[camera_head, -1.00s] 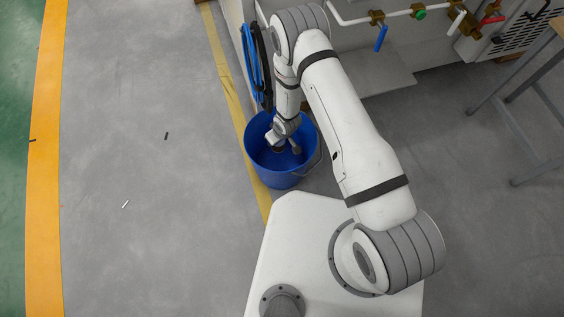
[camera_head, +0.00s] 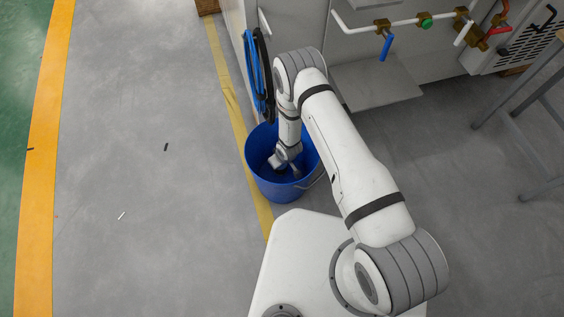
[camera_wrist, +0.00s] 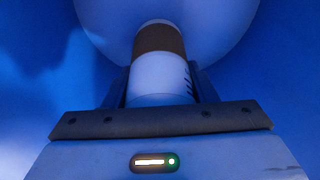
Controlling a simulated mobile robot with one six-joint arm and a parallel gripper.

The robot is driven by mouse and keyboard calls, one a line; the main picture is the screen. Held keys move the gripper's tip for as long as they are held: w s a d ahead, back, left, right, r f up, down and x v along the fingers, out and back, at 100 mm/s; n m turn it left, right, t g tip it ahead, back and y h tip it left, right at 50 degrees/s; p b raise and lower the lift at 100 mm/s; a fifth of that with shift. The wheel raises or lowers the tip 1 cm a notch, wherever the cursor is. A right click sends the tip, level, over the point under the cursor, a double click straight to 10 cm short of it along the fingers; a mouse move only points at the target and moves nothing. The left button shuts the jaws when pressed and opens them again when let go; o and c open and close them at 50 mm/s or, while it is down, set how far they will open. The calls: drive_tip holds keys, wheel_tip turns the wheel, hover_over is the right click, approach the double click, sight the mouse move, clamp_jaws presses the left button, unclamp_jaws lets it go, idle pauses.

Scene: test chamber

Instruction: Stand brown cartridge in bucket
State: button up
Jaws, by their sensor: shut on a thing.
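The blue bucket (camera_head: 283,190) stands upright on the floor just beyond my base, with its wire handle hanging at the right. My gripper (camera_head: 287,170) is down inside the bucket, partly hidden by the wrist and the bucket wall. In the wrist view my gripper (camera_wrist: 160,82) is shut on the brown cartridge (camera_wrist: 159,40), a cylinder with a brown band and a white body with dark marks. The cartridge points away from the jaws towards a paler round blue area, which looks like the bucket bottom. Whether it touches the bottom I cannot tell.
Blue and black hoses (camera_head: 259,75) hang on the cabinet side right behind the bucket. Pipes with coloured valves (camera_head: 425,20) run along the cabinet at the back right. A metal stand (camera_head: 530,130) is at the right. The floor at the left is mostly clear.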

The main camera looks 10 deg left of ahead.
drive_tip(key=o, duration=1)
drive_tip(key=shift+f, duration=0.1)
drive_tip(key=shift+r+p, duration=0.35)
drive_tip(key=shift+r, duration=0.05)
drive_tip(key=p+v, duration=0.3)
drive_tip(key=v, duration=0.8)
drive_tip(key=shift+s+d+r+p, duration=0.1)
drive_tip(key=shift+s+r+p, duration=0.05)
drive_tip(key=shift+r+p, duration=0.2)
